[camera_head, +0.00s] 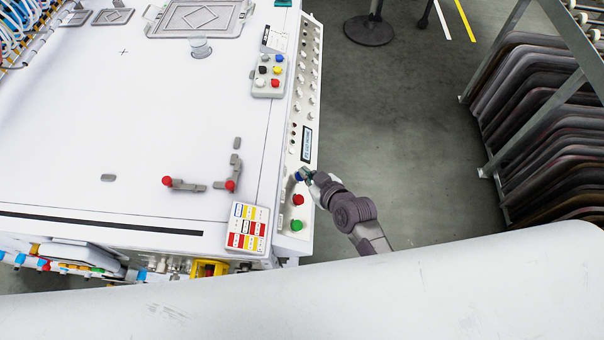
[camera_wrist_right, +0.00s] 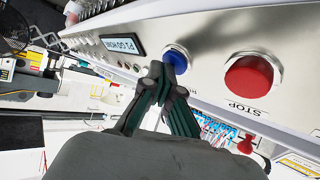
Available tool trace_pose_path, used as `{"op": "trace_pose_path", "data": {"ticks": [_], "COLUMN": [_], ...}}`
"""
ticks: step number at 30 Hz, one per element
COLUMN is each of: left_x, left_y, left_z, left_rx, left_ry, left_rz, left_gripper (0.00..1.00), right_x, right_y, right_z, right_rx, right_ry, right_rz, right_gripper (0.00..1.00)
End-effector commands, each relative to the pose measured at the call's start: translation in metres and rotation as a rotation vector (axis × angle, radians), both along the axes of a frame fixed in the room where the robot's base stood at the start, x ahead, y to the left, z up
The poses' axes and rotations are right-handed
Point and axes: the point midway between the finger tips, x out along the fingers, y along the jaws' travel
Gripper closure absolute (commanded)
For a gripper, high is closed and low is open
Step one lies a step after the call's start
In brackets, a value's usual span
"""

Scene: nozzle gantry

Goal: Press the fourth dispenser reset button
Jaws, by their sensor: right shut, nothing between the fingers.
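The long white control panel (camera_head: 310,150) runs along the right edge of the white machine. My right gripper (camera_head: 305,175) is shut and empty, its fingertips at the blue button (camera_wrist_right: 177,59) beside the small display (camera_head: 306,145). In the right wrist view the fingertips (camera_wrist_right: 165,78) overlap the near edge of the blue button; I cannot tell whether they touch it. A row of small pale round buttons (camera_head: 303,75) lines the panel's far part. Their labels are too small to read, so I cannot tell which is the fourth dispenser reset. My left gripper is out of view.
A red STOP button (camera_wrist_right: 249,77) and a green button (camera_head: 296,225) sit nearer on the panel. A grey button box (camera_head: 269,76) and a red-and-yellow keypad (camera_head: 247,228) lie on the machine top. A rack of dark panels (camera_head: 545,130) stands right, across clear floor.

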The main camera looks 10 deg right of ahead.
Motion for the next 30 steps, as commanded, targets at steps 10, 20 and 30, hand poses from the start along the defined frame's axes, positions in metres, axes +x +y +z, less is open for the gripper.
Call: {"op": "trace_pose_path", "data": {"ticks": [10,20,30], "left_x": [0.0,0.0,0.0], "left_y": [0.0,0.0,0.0], "left_z": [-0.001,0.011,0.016], "left_rx": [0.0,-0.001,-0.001], "left_ry": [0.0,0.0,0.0], "left_rz": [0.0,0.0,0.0], "left_gripper": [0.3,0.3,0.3], "right_x": [0.0,-0.002,-0.002], "right_y": [0.001,-0.005,-0.009], "right_z": [-0.002,0.009,0.013], "right_rx": [0.0,-0.003,-0.001], "right_ry": [0.002,0.002,0.001], "right_rz": [0.002,0.002,0.001], "right_gripper": [1.0,1.0,1.0]}}
